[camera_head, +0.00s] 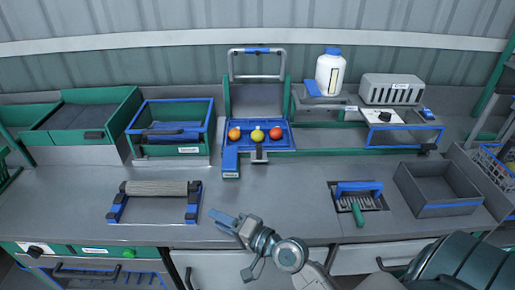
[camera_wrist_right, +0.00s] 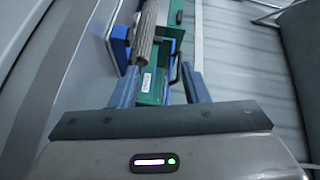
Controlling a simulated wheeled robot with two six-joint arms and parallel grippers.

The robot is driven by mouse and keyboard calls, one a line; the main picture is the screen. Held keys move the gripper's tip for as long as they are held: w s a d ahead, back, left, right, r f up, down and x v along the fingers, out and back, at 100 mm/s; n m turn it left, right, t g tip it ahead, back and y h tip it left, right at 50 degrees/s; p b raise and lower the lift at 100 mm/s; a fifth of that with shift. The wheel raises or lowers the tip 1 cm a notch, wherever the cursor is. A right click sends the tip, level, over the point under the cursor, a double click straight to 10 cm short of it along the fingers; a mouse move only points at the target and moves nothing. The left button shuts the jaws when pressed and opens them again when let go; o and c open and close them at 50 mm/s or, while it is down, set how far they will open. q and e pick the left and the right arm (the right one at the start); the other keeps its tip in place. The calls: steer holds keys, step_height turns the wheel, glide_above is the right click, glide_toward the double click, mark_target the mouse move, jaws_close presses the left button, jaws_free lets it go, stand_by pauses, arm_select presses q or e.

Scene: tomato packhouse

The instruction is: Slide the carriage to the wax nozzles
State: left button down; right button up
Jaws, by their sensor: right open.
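A blue tray (camera_head: 284,148) with an orange, a yellow and a red tomato stands on the green-railed station at the back middle; it looks like the carriage. A white jug (camera_head: 330,73) and a grey slotted box (camera_head: 390,89) stand behind; I cannot make out which part is the nozzles. My right gripper (camera_head: 222,219) is open and empty over the bench's front, well short of the tray. It also shows in the right wrist view (camera_wrist_right: 160,72). My left gripper is out of view.
A grey roller on a blue-ended stand (camera_head: 156,188) lies front left. Blue-rimmed (camera_head: 178,102) and green bins stand back left. The bench middle is clear.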

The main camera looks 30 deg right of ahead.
mark_target(259, 151)
steer(key=w+d+r+m+t+h, duration=0.3)
steer(key=w+d+r+m+t, duration=0.15)
steer(key=m, duration=0.45)
steer(key=w+d+f+m+g+h, duration=0.1)
steer(key=w+d+m+h, duration=0.1)
steer(key=d+m+h, duration=0.2)
steer(key=w+d+f+m+g+h, duration=0.2)
steer(key=d+m+h, duration=0.3)
steer(key=m, duration=0.6)
steer(key=w+d+f+m+g+h, duration=0.1)
steer(key=w+d+m+h, duration=0.3)
steer(key=m, duration=0.4)
steer(key=shift+w+d+f+g+h, duration=0.1)
steer(key=shift+d+f+g+h, duration=0.2)
steer(key=shift+d, duration=0.35)
steer(key=shift+w+d+f+g+h, duration=0.1)
steer(key=shift+d+f+h, duration=0.1)
steer(key=shift+d+f, duration=0.3)
steer(key=shift+m, duration=0.3)
steer(key=p+x, duration=0.1)
steer(key=x, duration=0.9)
steer(key=shift+w+d+r+p, duration=0.1)
steer(key=shift+w+d+p, duration=0.05)
steer(key=shift+d+p, duration=0.15)
jaws_close()
